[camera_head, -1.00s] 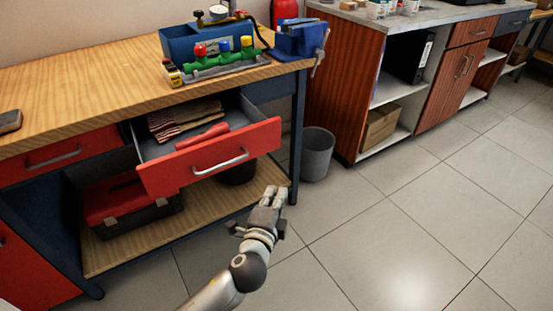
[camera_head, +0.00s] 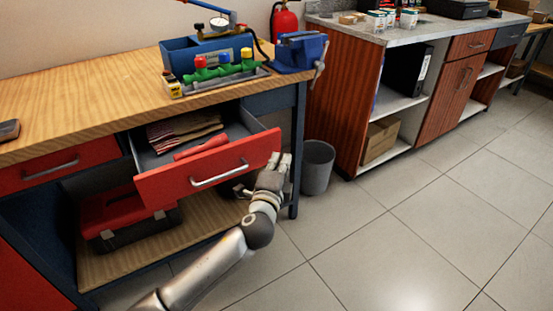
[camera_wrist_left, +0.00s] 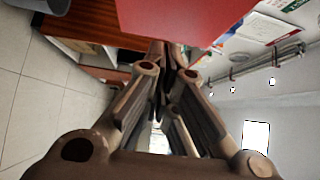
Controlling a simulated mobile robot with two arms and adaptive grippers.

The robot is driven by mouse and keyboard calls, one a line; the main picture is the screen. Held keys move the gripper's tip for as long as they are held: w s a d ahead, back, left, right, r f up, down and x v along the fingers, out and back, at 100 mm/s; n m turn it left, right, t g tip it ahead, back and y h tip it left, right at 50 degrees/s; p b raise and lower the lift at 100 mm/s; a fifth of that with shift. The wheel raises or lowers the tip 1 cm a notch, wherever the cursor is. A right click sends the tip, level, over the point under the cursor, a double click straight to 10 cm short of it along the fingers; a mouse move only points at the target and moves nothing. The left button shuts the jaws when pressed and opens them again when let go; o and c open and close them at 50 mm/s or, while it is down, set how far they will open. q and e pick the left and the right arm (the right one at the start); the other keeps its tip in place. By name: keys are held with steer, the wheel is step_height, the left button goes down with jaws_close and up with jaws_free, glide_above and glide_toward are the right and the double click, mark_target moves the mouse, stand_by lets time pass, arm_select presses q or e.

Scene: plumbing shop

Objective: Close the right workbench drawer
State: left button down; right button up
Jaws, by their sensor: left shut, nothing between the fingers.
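The right workbench drawer (camera_head: 165,184) is pulled out, with its red front and silver bar handle (camera_head: 220,174) facing me. Inside it lie striped folded cloths (camera_head: 184,128) and a red tool (camera_head: 201,148). My left gripper (camera_head: 279,161) is shut and empty, at the right end of the drawer front, close to its lower right edge. In the left wrist view the red drawer front (camera_wrist_left: 185,18) fills the top middle, just beyond my shut fingertips (camera_wrist_left: 168,62). I cannot tell whether they touch it. My right gripper is not in view.
The wooden workbench (camera_head: 80,92) carries a blue vise (camera_head: 299,52) and a green manifold (camera_head: 225,69). A red toolbox (camera_head: 118,214) sits on the lower shelf. A grey bin (camera_head: 317,165) stands right of the bench leg (camera_head: 297,150). The tiled floor (camera_head: 420,230) is clear.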

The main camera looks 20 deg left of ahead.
arm_select(q)
steer(key=shift+w+a, duration=0.6)
steer(key=shift+a, duration=0.1)
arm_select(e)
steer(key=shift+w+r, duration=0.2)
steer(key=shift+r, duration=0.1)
arm_select(q)
steer(key=shift+a, duration=0.1)
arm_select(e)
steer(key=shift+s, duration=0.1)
